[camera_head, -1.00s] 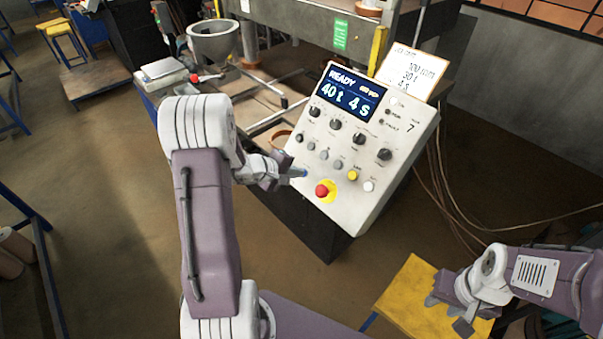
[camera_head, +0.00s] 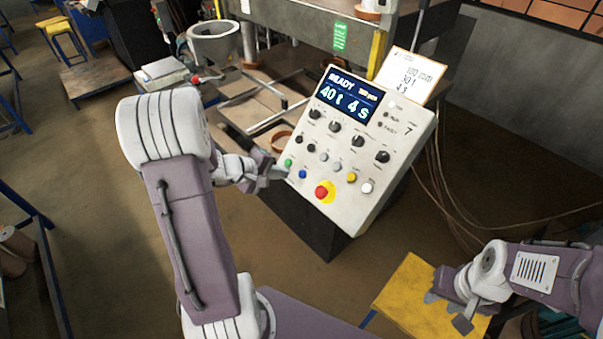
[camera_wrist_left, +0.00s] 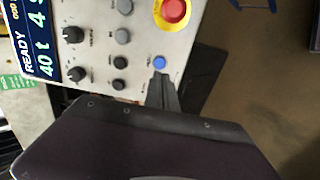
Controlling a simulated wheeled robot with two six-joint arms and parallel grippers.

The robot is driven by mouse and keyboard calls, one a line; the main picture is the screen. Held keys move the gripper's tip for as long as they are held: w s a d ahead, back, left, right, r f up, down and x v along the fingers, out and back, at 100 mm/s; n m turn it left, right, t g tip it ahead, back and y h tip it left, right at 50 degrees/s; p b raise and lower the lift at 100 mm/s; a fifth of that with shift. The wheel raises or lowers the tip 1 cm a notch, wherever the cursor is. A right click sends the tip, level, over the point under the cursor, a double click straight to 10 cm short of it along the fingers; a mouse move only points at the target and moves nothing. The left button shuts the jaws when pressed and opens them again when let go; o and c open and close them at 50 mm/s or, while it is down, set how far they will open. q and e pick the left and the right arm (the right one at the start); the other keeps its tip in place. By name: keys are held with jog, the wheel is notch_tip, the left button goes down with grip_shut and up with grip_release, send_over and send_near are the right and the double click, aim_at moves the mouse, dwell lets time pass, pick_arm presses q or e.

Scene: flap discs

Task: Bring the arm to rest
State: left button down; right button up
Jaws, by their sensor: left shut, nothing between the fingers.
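My left gripper (camera_head: 279,173) is shut and empty, just off the lower left edge of the white control panel (camera_head: 387,140). Its fingertips are close to a green button (camera_head: 288,163) and a blue button (camera_head: 302,174) in the head view. In the left wrist view the shut fingers (camera_wrist_left: 161,80) point at the blue button (camera_wrist_left: 159,63); I cannot tell whether they touch the panel. My right gripper (camera_head: 446,305) hangs over a yellow stool top (camera_head: 405,290) at the lower right; its jaw state is unclear.
The panel has a lit display (camera_head: 348,95), several knobs, and a red stop button (camera_head: 321,192). A handwritten card (camera_head: 411,75) stands behind it. A press frame, a grey bowl (camera_head: 213,42) and a scale (camera_head: 163,70) are at the back.

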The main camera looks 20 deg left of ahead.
dwell(0.3)
